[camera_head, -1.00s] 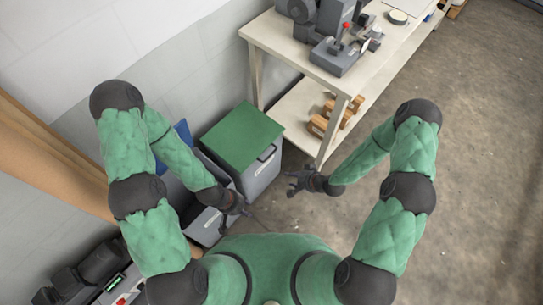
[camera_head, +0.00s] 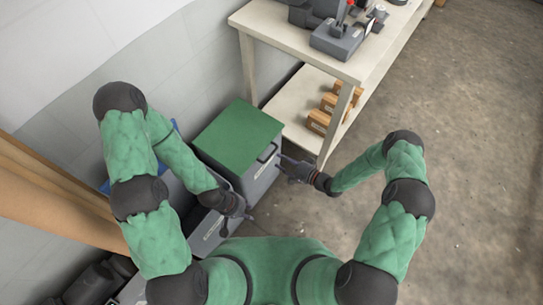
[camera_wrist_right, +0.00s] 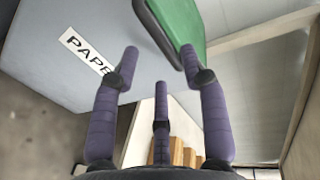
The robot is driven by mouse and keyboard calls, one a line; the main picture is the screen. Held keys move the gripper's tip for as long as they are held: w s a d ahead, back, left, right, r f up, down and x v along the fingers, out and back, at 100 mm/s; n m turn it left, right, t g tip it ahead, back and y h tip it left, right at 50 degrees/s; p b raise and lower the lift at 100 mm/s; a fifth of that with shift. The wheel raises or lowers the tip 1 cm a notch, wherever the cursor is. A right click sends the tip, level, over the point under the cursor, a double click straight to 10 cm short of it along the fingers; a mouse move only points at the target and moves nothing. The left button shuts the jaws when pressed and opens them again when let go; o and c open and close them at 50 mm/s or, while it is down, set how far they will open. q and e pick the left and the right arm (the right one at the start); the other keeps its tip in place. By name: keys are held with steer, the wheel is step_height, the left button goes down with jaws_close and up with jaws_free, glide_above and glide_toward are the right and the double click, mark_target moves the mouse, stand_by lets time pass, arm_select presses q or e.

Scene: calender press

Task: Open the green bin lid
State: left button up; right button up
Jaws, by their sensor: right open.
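The green lid (camera_head: 237,137) lies flat and closed on a grey bin (camera_head: 259,183). A dark handle (camera_head: 268,153) shows at the lid's front edge. My right gripper (camera_head: 282,168) is open and empty at the bin's front right, just by the handle. In the right wrist view its spread fingers (camera_wrist_right: 160,62) are in front of the bin wall with the "PAPE…" label (camera_wrist_right: 88,52). The right finger there overlaps the edge of the green lid (camera_wrist_right: 183,25); contact cannot be told. My left gripper (camera_head: 240,217) is low, beside the neighbouring grey bin, its fingers small and unclear.
A neighbouring grey bin (camera_head: 207,232) with a blue lid (camera_head: 174,128) stands left of the green-lidded one, partly behind my left arm. A pale workbench (camera_head: 297,46) with boxes (camera_head: 318,121) on its lower shelf is close on the right. Floor at far right is clear.

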steer(key=b+x, duration=0.1)
steer(key=x, duration=0.5)
steer(key=shift+a+f+b, duration=0.1)
steer(key=shift+b, duration=0.25)
jaws_close()
